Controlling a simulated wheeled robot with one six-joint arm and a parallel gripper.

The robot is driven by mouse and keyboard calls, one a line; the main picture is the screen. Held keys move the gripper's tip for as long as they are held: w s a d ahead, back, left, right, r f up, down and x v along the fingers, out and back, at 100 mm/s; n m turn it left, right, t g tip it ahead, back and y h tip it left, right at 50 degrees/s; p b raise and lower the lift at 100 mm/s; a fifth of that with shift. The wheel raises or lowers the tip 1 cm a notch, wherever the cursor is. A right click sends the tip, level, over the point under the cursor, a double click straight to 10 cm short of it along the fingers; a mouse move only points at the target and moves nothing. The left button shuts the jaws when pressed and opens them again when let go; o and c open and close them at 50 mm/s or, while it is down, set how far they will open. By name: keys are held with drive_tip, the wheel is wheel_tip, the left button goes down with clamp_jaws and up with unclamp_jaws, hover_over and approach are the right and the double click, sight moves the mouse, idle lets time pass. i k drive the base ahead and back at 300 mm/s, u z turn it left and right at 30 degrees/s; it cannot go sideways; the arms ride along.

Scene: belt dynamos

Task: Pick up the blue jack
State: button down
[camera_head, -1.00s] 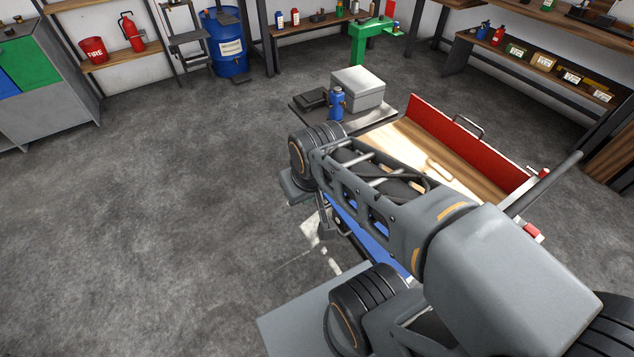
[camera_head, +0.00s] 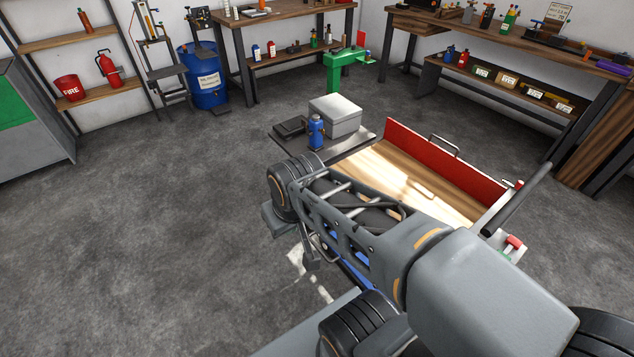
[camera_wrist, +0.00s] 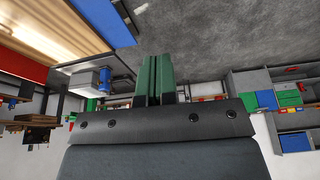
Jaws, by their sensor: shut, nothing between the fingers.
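The blue jack (camera_head: 316,132) stands upright on a small dark side shelf (camera_head: 362,146), in front of a light grey box. In the wrist view, which is upside down, the blue jack (camera_wrist: 105,79) shows small, left of my fingers and beside the box. My gripper (camera_wrist: 155,62) has two green fingers, shut together and empty. It is well apart from the jack. In the head view my arm hides most of the gripper.
The grey box (camera_head: 335,115) and a dark flat item (camera_head: 290,127) share the shelf. A wooden-decked cart with a red side wall (camera_head: 440,160) adjoins it. A green stand (camera_head: 345,66) is behind. The grey floor at left is clear.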

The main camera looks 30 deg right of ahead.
sight(315, 144)
drive_tip(key=u, duration=0.45)
drive_tip(key=k, duration=1.05)
drive_tip(key=u, duration=0.55)
drive_tip(key=i, duration=3.3)
drive_tip(key=z, duration=0.75)
drive_tip(key=i, duration=1.3)
drive_tip(key=z, duration=2.15)
drive_tip(key=i, duration=0.95)
drive_tip(key=z, duration=0.7)
